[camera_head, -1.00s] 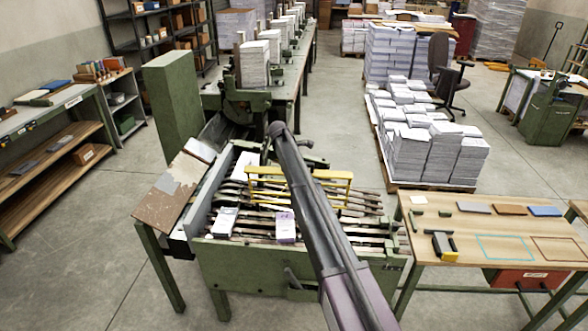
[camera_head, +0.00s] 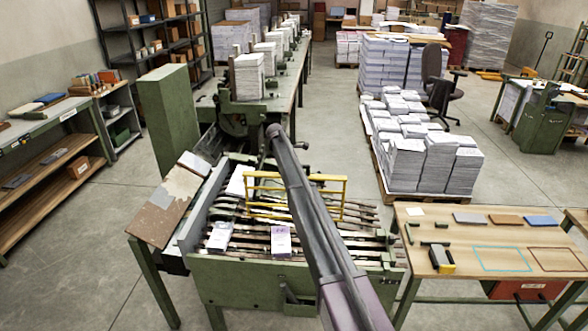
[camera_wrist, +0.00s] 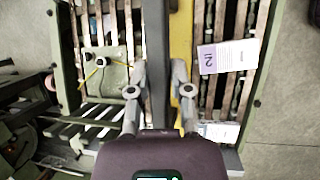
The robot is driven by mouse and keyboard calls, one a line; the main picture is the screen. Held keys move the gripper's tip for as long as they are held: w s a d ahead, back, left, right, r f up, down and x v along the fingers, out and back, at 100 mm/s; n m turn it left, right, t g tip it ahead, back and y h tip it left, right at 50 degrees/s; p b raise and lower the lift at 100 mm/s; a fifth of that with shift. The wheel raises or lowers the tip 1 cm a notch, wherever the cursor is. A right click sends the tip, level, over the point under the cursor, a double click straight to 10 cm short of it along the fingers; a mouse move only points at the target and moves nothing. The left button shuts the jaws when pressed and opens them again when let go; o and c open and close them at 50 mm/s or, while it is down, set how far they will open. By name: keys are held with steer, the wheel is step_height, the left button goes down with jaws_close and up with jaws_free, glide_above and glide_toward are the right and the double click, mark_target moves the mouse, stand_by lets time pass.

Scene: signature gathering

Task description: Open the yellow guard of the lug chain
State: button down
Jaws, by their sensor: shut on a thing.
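The yellow guard (camera_head: 265,174) is a thin frame over the lug chain (camera_head: 228,208) in the head view; my arm crosses in front of it. In the wrist view a yellow bar of the guard (camera_wrist: 181,42) runs upright in the picture beside a dark bar. My gripper (camera_wrist: 159,76) shows there with a finger on each side, the right one overlapping the yellow bar. It is shut on the guard, though the contact itself is not clear. My gripper is hidden in the head view.
Printed booklets (camera_head: 281,242) lie on the chain; one also shows in the wrist view (camera_wrist: 228,56). A wooden table (camera_head: 430,212) with small tools stands at right, a stacked pallet (camera_head: 424,165) behind it. A green cabinet (camera_head: 168,112) stands left. Floor is free between.

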steer(key=c, duration=0.6)
jaws_free()
steer(key=shift+r, duration=0.1)
steer(key=p+v, duration=0.4)
steer(key=s+d+f+m+y+b, duration=0.1)
steer(key=s+d+m, duration=0.4)
steer(key=s, duration=1.3)
steer(key=s+d+f+m+g+y+b, duration=0.1)
steer(key=s+d+m, duration=0.4)
steer(key=s, duration=1.4)
steer(key=s+d+f+m+y+b, duration=0.2)
steer(key=s+d+f+m, duration=0.2)
steer(key=s, duration=1.4)
steer(key=shift+s+d+m+y, duration=0.3)
steer(key=shift+d+m, duration=0.25)
steer(key=shift+m, duration=0.65)
